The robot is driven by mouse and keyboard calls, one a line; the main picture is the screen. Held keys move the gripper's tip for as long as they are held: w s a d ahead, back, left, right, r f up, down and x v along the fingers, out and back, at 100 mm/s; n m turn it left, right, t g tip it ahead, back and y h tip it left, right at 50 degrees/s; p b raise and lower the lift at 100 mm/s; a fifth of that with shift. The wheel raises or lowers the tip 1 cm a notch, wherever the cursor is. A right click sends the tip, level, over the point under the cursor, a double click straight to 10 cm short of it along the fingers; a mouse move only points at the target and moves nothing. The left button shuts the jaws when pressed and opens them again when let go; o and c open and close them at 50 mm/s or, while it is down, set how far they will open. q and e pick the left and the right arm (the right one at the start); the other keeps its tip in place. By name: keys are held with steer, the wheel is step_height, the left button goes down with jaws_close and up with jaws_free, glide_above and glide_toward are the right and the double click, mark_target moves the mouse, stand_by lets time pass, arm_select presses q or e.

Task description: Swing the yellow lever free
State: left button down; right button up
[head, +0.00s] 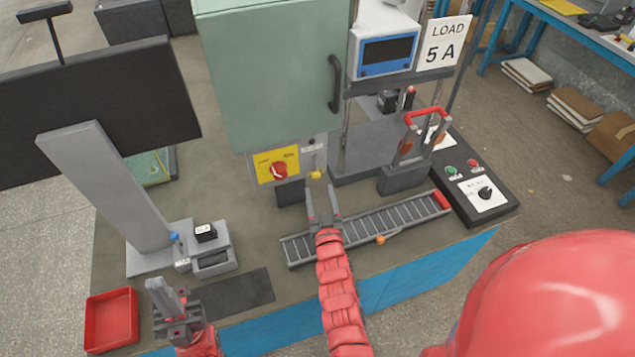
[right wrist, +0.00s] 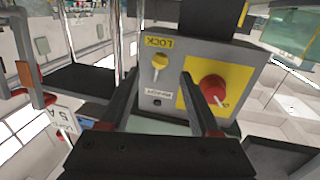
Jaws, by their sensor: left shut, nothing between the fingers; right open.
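The yellow lever (head: 316,175) is a small knob on the grey panel (head: 312,150) below the green cabinet, right of a red rotary knob on a yellow plate. In the right wrist view the lever (right wrist: 159,62) shows beside a yellow LOCK label, upside down there. My right gripper (head: 320,192) is open just in front of the lever. In the right wrist view its fingertips (right wrist: 158,80) lie on either side of the lever, with gaps visible; their depth from it is hard to tell. My left gripper (head: 165,288) is shut and empty at the front left.
The red rotary knob (head: 279,170) is close to the right gripper's left. A slatted grey track (head: 385,226) with an orange knob lies beneath the right arm. A red-handled frame (head: 427,115) and a button box (head: 478,190) stand right. A red tray (head: 111,318) is front left.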

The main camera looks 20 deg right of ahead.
mark_target(317, 179)
steer(key=w, duration=0.4)
steer(key=shift+d+f+b, duration=0.15)
steer(key=shift+d+b, duration=0.2)
steer(key=shift+w, duration=0.4)
jaws_close()
